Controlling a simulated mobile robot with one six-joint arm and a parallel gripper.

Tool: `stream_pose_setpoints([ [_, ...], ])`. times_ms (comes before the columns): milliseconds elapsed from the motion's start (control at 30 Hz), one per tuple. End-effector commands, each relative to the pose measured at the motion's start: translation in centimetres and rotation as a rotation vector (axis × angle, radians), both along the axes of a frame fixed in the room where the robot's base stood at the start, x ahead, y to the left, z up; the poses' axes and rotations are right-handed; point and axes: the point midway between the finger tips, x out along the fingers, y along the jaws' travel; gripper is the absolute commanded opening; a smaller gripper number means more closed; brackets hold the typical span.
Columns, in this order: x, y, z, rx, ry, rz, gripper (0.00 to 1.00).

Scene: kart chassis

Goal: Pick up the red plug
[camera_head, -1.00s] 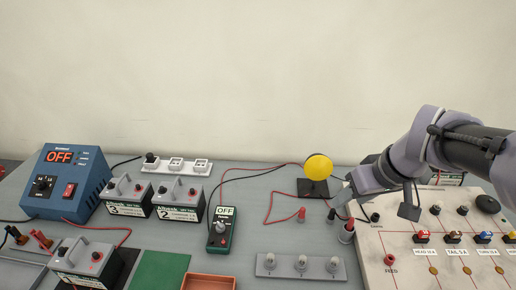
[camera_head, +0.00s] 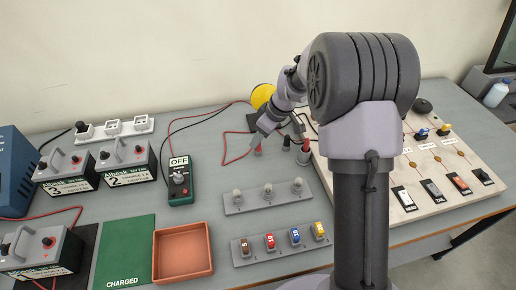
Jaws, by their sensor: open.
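The red plug (camera_head: 258,150) stands on the grey bench on the end of a thin red wire, just behind the row of grey pegs. My gripper (camera_head: 258,139) is open right above the plug, pointing down, and partly hides its top. It is too small to tell whether the fingers touch the plug or straddle it. A dark plug (camera_head: 286,142) and a thicker red-topped post (camera_head: 304,153) stand close to the right of it.
A yellow disc (camera_head: 262,96) stands behind my gripper. The green multimeter (camera_head: 180,183) reads OFF to the left. A grey peg strip (camera_head: 268,197) lies in front, and the white fuse panel (camera_head: 418,188) is at the right, partly behind my arm.

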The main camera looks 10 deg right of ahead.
Motion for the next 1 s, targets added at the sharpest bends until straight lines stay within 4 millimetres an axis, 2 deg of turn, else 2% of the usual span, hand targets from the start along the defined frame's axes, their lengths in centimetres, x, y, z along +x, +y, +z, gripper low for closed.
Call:
stream_pose_setpoints([
  [33,0.2,0.0,-1.7,0.0,0.003,0.001,0.46],
  [100,0.6,0.4,-2.9,0.0,0.003,0.001,0.46],
  [333,0.9,0.6,-3.1,0.0,0.0,0.0,0.46],
  [567,0.8,0.6,-3.1,0.0,0.001,0.0,0.01],
  [867,0.8,0.6,-3.1,0.0,0.001,0.0,0.0],
  [1000,0.8,0.6,-2.3,0.0,0.0,0.0,0.0],
])
